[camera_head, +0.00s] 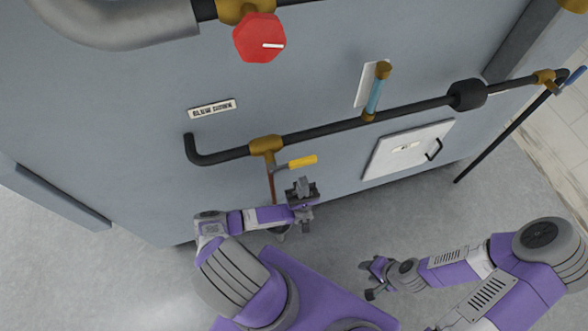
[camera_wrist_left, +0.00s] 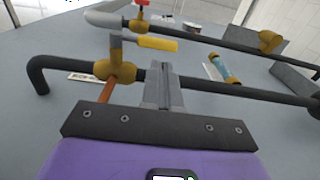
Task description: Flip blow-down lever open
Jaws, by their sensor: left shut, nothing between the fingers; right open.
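The blow-down lever is a yellow handle (camera_head: 302,162) on a brass valve (camera_head: 266,146) in the lower black pipe, below a label plate (camera_head: 212,108). The handle sticks out to the right, roughly along the pipe. In the left wrist view the yellow handle (camera_wrist_left: 157,44) shows just beyond the fingers, with the brass valve (camera_wrist_left: 115,69) to their left. My left gripper (camera_head: 300,186) is shut and empty, just below the handle; whether it touches the handle cannot be told. Its closed fingers also show in the wrist view (camera_wrist_left: 161,75). My right gripper (camera_head: 371,279) is open and empty, low at right.
A red knob (camera_head: 260,38) sits on the upper pipe. A blue sight glass (camera_head: 376,92) rises from the lower black pipe (camera_head: 330,128). A white panel with a black handle (camera_head: 408,149) is to the right. A copper drain tube (camera_head: 271,184) hangs below the valve. The floor in front is clear.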

